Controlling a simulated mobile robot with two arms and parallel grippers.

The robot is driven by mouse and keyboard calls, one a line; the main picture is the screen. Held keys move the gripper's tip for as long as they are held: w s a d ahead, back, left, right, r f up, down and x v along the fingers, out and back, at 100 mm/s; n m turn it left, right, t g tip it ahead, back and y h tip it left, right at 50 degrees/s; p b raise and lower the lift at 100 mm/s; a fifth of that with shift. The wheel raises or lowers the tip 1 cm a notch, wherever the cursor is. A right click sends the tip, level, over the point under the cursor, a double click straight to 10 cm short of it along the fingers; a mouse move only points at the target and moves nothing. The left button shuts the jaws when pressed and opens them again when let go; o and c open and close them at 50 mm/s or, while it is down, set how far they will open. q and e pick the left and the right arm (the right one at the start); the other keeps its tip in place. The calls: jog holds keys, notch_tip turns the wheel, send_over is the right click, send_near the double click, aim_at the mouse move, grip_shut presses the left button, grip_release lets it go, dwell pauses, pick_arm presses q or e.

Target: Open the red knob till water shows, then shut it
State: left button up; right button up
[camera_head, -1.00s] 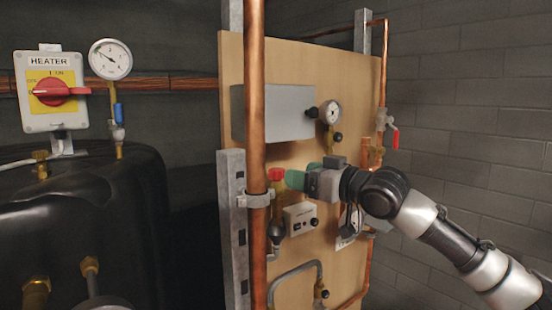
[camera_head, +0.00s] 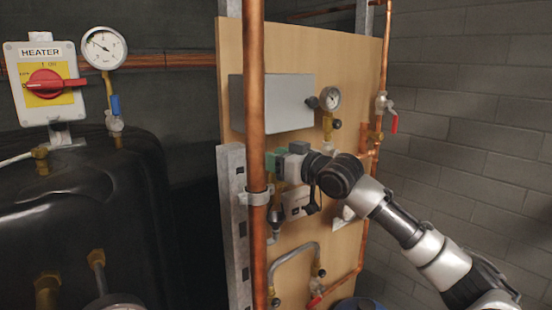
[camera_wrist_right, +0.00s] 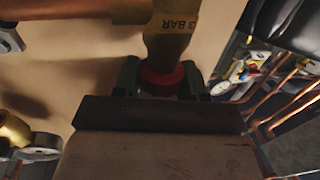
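The red knob (camera_wrist_right: 162,80) shows in the right wrist view at the end of a brass valve body (camera_wrist_right: 168,40) marked "3 BAR". My right gripper (camera_wrist_right: 161,78) has its green fingers on either side of the knob, and they look closed on it. In the head view my right gripper (camera_head: 275,163) is at the valve beside the thick copper pipe and hides the knob. Part of the brass below it shows. No water is visible. My left gripper is not in view.
A thick vertical copper pipe (camera_head: 254,90) and a grey metal strut (camera_head: 232,215) stand just left of my right gripper. A grey box (camera_head: 275,103) and a gauge (camera_head: 329,98) are above it on the wooden board. A black tank (camera_head: 90,205) fills the left side.

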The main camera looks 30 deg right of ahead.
jog(key=c, duration=0.4)
jog(key=shift+n+y, duration=0.4)
jog(key=shift+y, duration=0.2)
jog(key=shift+n+g+y+b, duration=0.5)
jog(key=shift+y, duration=0.2)
jog(key=n+g+y+b, duration=0.3)
jog(key=y, duration=0.1)
jog(key=shift+f+n+y, duration=0.1)
jog(key=shift+n+y, duration=0.2)
jog(key=shift+y, duration=0.1)
jog(key=shift+n+g+y, duration=0.7)
jog(key=shift+g+y, duration=0.1)
jog(key=shift+g, duration=0.2)
jog(key=shift+n+g+y, duration=0.9)
jog(key=shift+n+g, duration=0.2)
jog(key=shift+g, duration=0.5)
